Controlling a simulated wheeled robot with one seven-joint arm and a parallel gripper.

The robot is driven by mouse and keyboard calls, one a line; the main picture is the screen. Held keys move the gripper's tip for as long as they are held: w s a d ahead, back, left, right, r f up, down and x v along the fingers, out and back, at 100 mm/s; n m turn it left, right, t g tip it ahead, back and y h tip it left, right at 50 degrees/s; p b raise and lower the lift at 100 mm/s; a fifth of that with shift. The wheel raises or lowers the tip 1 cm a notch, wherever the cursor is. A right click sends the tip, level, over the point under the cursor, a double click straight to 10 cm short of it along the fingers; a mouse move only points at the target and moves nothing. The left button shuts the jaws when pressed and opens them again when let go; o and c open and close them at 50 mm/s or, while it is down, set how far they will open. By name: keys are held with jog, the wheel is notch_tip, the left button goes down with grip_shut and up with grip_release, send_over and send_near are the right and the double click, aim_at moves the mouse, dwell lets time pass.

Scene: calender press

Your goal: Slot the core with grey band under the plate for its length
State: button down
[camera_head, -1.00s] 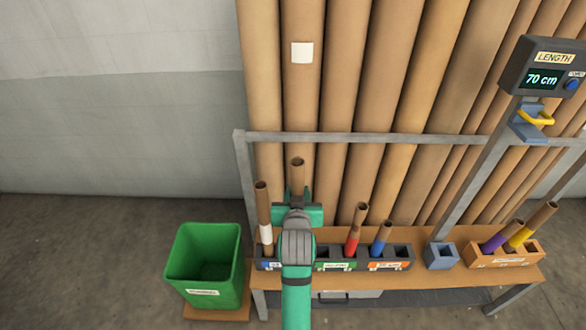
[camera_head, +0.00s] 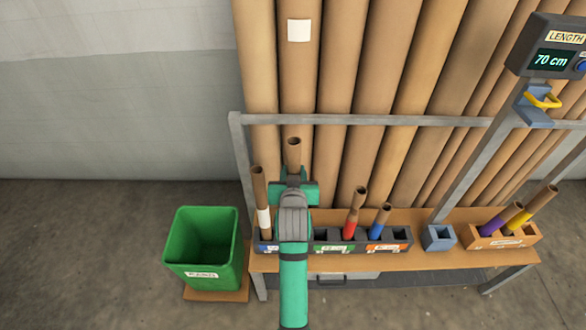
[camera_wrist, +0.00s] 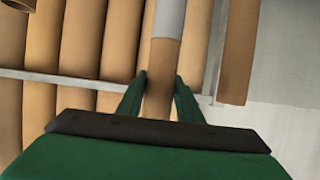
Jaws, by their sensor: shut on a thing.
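My gripper (camera_head: 293,192) is shut on a brown cardboard core (camera_head: 293,155), held roughly upright above the left part of the dark rack (camera_head: 332,250). In the wrist view my gripper's fingers (camera_wrist: 160,88) pinch the core, and its grey band (camera_wrist: 169,18) shows beyond them. The rack carries a bluish-white plate at left, a green plate (camera_head: 333,247) in the middle and an orange plate (camera_head: 383,247) at right; their text is too small to read. My arm hides part of the rack and the held core's lower end. The length display (camera_head: 553,60) reads 70 cm.
A white-banded core (camera_head: 260,195) stands close left of my gripper in the rack. Red-banded (camera_head: 355,212) and blue-banded (camera_head: 380,220) cores stand to the right. An orange box (camera_head: 500,238) holds purple- and yellow-banded cores. A green bin (camera_head: 185,245) stands left. Tall tubes and a grey rail (camera_head: 370,119) lie behind.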

notch_tip(320, 180, down, 6)
dwell(0.9)
jog(key=shift+w+f, duration=0.15)
jog(key=shift+f, duration=0.05)
